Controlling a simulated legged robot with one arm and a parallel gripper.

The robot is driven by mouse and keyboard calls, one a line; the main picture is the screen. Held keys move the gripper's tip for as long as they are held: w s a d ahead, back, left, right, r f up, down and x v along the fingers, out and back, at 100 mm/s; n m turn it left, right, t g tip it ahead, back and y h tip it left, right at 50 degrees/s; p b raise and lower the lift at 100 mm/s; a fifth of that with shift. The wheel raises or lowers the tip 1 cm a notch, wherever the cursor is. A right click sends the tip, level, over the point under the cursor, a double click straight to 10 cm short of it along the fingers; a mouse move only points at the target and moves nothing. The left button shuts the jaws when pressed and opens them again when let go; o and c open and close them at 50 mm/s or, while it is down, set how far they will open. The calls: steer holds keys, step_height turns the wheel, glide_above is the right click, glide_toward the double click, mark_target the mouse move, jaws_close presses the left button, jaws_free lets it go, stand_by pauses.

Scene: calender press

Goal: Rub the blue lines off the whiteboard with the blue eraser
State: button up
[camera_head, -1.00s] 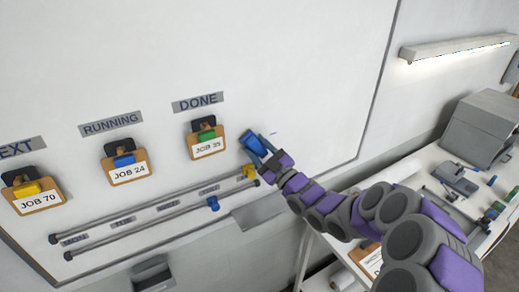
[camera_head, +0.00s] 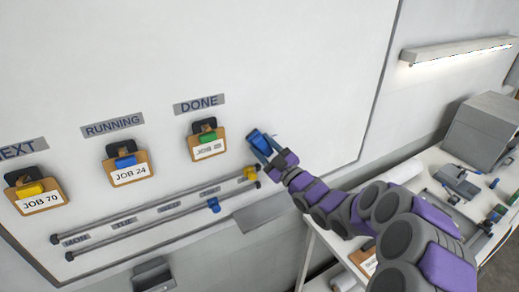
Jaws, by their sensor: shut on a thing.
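The whiteboard (camera_head: 290,60) fills most of the left and middle of the view. My gripper (camera_head: 270,151) is shut on the blue eraser (camera_head: 260,140) and holds it at the board, right of the DONE column's clipboard. The eraser looks to be against the board face, but I cannot tell for certain whether it touches. I see no clear blue line on the bare board around it. The patch behind the eraser and the gripper is hidden.
Clipboards hang under RUNNING (camera_head: 126,165) and DONE (camera_head: 206,142), with another at far left. Two rails (camera_head: 150,222) with a yellow clip (camera_head: 250,173) and a blue clip (camera_head: 213,205) run below. A grey tray (camera_head: 265,213) sits at the board's lower edge. A cluttered bench (camera_head: 420,188) stands at right.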

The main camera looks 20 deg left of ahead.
mark_target(279, 132)
steer(key=shift+w+d+p, duration=0.2)
steer(key=shift+w+d, duration=1.2)
steer(key=shift+w, duration=0.25)
steer(key=shift+w+d+p, duration=0.15)
steer(key=shift+w+d, duration=1.2)
steer(key=shift+w, duration=0.25)
steer(key=shift+s+a, duration=0.1)
steer(key=shift+s+a+b, duration=1.3)
steer(key=shift+s+b, duration=0.2)
steer(key=shift+s, duration=0.05)
steer(key=shift+s+a+b, duration=1.3)
steer(key=shift+s+b, duration=0.2)
steer(key=shift+s, duration=0.05)
steer(key=shift+s+a+b, duration=0.4)
steer(key=shift+s+a, duration=0.25)
steer(key=shift+s, duration=0.1)
steer(key=shift+d, duration=0.1)
steer(key=shift+s+d+b, duration=0.45)
steer(key=shift+s+d, duration=0.5)
steer(key=shift+d, duration=0.2)
steer(key=shift+s+d+b, duration=0.45)
steer(key=shift+s+d, duration=0.5)
steer(key=shift+d, duration=0.15)
